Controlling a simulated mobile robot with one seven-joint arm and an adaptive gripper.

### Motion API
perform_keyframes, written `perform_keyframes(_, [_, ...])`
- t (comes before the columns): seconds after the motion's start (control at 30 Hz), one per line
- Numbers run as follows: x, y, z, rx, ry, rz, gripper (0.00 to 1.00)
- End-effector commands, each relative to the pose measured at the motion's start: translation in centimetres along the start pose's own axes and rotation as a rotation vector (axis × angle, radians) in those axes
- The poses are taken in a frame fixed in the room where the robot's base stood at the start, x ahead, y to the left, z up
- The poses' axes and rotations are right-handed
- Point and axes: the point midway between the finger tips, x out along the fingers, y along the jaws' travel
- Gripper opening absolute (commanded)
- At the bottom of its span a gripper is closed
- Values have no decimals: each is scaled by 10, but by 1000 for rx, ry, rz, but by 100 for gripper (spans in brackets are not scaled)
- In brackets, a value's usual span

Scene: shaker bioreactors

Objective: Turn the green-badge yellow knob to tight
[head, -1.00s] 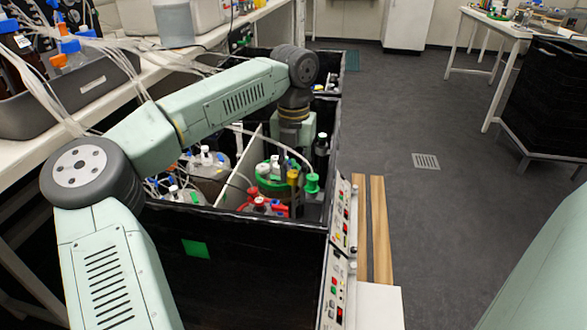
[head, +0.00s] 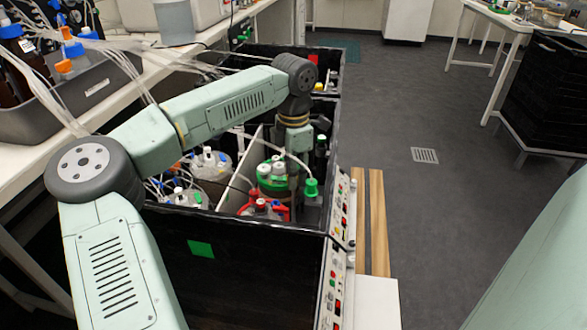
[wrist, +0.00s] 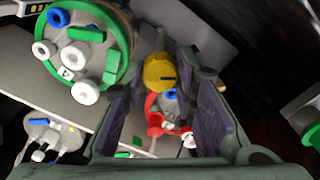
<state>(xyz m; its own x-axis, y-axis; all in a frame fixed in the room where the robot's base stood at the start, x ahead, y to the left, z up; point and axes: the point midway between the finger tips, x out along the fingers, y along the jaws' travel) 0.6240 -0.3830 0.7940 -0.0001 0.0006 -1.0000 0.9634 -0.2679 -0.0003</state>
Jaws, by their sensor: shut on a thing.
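The yellow knob (wrist: 159,72) has a dark slot mark and sits between the fingertips of my gripper (wrist: 162,78) in the wrist view. My gripper is shut on it. In the head view my gripper (head: 293,178) reaches down into the black bin, and the knob is hidden behind it. A vessel with a green rim (wrist: 123,50) and white and blue caps stands beside the knob; it also shows in the head view (head: 268,184). I cannot make out which badge belongs to the knob, nor its exact turn angle.
A red-rimmed vessel (head: 258,209) sits close by in the bin, with a green-capped bottle (head: 311,188) to the right. Tubes cross above. A white divider (head: 247,160) splits the bin.

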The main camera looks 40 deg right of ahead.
Motion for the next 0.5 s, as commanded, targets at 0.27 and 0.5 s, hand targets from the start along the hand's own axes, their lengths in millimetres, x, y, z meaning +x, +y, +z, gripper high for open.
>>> perform_keyframes(0.27, [-2,0,1,261,-3,1,0])
perform_keyframes(0.5, [-2,0,1,489,-4,2,0])
